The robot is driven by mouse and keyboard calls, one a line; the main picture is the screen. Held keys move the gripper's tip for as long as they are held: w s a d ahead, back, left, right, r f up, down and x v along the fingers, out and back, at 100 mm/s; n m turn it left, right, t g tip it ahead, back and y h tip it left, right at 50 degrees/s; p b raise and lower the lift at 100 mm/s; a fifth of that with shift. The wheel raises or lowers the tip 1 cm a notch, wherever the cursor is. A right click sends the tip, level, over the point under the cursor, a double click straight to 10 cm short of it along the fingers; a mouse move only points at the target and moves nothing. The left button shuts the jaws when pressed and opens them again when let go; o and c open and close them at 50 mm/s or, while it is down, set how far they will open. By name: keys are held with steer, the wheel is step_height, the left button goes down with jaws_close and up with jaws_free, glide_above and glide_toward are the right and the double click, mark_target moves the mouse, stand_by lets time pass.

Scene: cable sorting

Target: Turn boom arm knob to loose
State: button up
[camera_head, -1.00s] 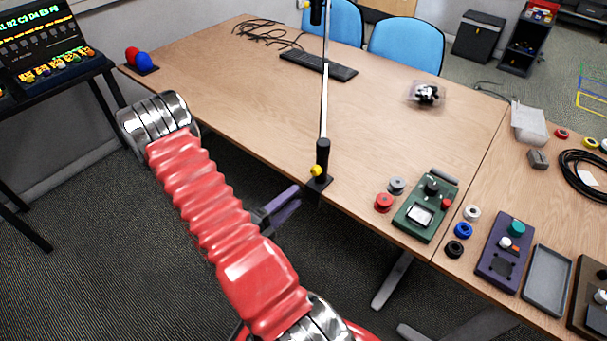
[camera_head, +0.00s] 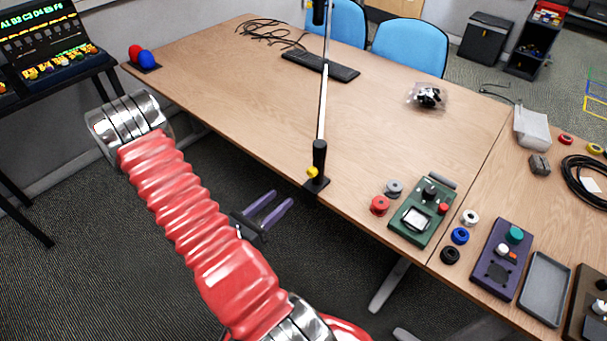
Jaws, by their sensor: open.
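The boom arm (camera_head: 322,105) is a thin pole rising from a black clamp base (camera_head: 317,186) at the near edge of the wooden table. A yellow knob (camera_head: 312,173) sits low on the left side of its black lower post (camera_head: 319,156). My gripper (camera_head: 283,200) has two purple fingers, apart and empty. It is left of and below the clamp base in the picture, beyond the table's near edge, and touches nothing visible. My red arm hides part of the floor. The knob's markings are too small to read.
A green device (camera_head: 408,229) and red (camera_head: 379,206) and grey (camera_head: 394,188) spools lie right of the boom arm. A keyboard (camera_head: 299,60) and cables lie behind it. The table (camera_head: 230,85) left of the pole is mostly clear.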

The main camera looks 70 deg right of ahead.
mark_target(310, 174)
steer(key=shift+s+m, duration=0.1)
steer(key=shift+m, duration=0.6)
steer(key=shift+s+d, duration=0.1)
steer(key=shift+x, duration=6.85)
steer(key=shift+c, duration=0.2)
